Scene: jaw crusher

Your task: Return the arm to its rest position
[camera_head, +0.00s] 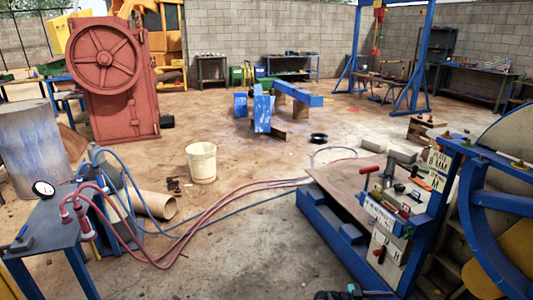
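My gripper is not in view. A small dark piece with a teal cap shows at the bottom edge, right of the middle, and looks like part of my own arm. Most of the arm lies outside the picture, so its pose cannot be told. No object is seen held.
A table with hoses and a gauge (50,232) stands at left. Red and blue hoses (215,212) cross the floor near a white bucket (202,163). Front-middle floor is clear.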

